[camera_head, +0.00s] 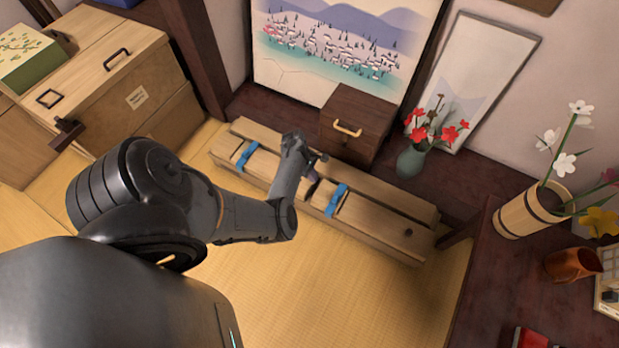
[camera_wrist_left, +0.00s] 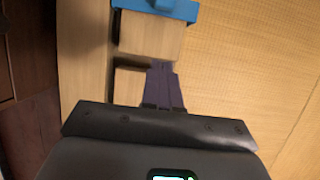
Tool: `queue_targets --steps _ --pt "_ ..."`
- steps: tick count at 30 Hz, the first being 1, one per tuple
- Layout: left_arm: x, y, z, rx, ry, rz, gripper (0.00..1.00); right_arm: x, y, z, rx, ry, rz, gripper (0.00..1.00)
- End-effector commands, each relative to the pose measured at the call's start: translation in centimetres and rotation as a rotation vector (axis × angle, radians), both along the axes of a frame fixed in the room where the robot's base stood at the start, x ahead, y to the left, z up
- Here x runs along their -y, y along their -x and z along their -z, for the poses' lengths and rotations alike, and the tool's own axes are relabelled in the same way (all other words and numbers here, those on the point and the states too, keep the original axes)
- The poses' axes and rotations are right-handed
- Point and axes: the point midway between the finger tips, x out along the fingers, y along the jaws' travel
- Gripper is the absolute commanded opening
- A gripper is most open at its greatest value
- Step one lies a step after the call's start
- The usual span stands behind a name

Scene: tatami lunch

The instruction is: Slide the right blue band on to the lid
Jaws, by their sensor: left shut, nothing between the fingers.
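A long pale wooden box (camera_head: 399,200) lies on the tatami floor. The right blue band (camera_head: 335,199) is across its front part, right of the middle. In the left wrist view a blue band (camera_wrist_left: 150,8) crosses a wooden piece at the top edge, ahead of the fingertips and apart from them. The left blue band (camera_head: 244,155) sits near the box's left end. I cannot tell for certain which wooden piece is the lid. My left gripper (camera_head: 313,185) is over the box just left of the right band; its dark fingers (camera_wrist_left: 163,82) are shut and empty. My right gripper is out of view.
A small drawer chest (camera_head: 357,122) stands behind the box, with a vase of red flowers (camera_head: 411,160) to its right. A dark table (camera_head: 485,280) is at right and a large wooden chest (camera_head: 130,75) at left. The tatami (camera_head: 330,285) in front is clear.

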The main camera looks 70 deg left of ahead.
Motion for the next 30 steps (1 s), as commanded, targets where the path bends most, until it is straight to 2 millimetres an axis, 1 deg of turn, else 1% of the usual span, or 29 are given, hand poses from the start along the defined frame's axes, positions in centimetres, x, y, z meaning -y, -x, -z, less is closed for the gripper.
queue_targets --steps 1,3,9,13,16,21,30 --pt "0.3 -0.2 1.5 0.0 0.002 0.002 0.0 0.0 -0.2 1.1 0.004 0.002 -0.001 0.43" --pt "0.7 -0.5 2.7 0.0 0.001 0.001 0.0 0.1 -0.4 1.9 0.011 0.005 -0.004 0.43" --pt "1.7 -1.3 6.1 -0.001 0.001 0.0 0.0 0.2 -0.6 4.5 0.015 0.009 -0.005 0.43" --pt "2.2 -1.8 7.8 -0.001 0.001 0.0 0.0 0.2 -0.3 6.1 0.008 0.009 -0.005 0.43" --pt "3.4 -2.8 7.6 0.001 0.0 0.002 0.0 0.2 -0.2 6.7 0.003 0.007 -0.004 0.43" --pt "4.7 -3.9 7.4 0.001 0.0 0.002 0.0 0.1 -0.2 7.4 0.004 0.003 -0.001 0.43" --pt "5.2 -4.4 7.1 -0.001 -0.001 0.0 0.0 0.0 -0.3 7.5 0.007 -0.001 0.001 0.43"
